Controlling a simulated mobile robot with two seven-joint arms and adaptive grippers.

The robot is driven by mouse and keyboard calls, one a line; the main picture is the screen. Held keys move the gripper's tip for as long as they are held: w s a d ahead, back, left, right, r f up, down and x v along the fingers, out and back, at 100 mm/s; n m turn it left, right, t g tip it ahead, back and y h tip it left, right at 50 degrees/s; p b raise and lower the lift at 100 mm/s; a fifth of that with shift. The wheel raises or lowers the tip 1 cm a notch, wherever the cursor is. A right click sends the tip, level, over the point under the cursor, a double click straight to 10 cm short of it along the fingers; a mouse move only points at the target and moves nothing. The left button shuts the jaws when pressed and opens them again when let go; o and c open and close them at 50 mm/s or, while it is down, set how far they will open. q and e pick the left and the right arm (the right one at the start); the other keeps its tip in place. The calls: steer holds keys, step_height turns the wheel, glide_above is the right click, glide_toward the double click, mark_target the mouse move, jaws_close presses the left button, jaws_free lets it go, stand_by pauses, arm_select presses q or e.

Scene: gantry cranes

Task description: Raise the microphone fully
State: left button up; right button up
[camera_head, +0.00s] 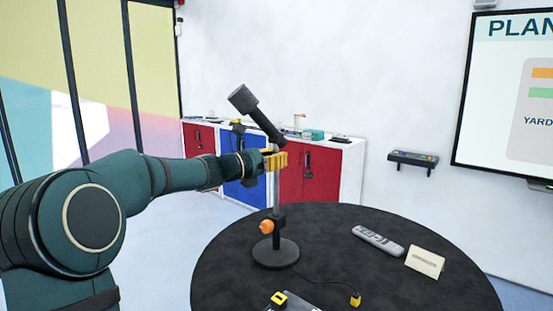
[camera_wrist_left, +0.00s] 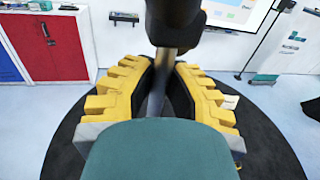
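The microphone (camera_head: 243,99) has a dark head and a black tilted arm on top of a thin silver pole (camera_head: 276,195). The pole rises upright from a round black base (camera_head: 276,253) on the round table, with an orange knob (camera_head: 266,227) on a black collar low on it. My left gripper (camera_head: 275,160), with yellow fingers, is shut on the upper pole, just below the black arm. In the left wrist view the fingertips (camera_wrist_left: 165,70) close in on both sides of the pole, under the dark microphone arm (camera_wrist_left: 173,22). My right gripper is not in view.
The round black table (camera_head: 350,235) also bears a grey remote (camera_head: 378,240), a cream card (camera_head: 425,261), a yellow-ended cable (camera_head: 355,299) and a yellow-and-black item (camera_head: 279,298). Red and blue cabinets (camera_head: 305,175) stand behind. The space above the table's right side is clear.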

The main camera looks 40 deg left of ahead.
arm_select(q)
steer(key=o, duration=0.4)
steer(key=shift+o, duration=0.2)
steer(key=shift+s, duration=0.1)
steer(key=v, duration=1.2)
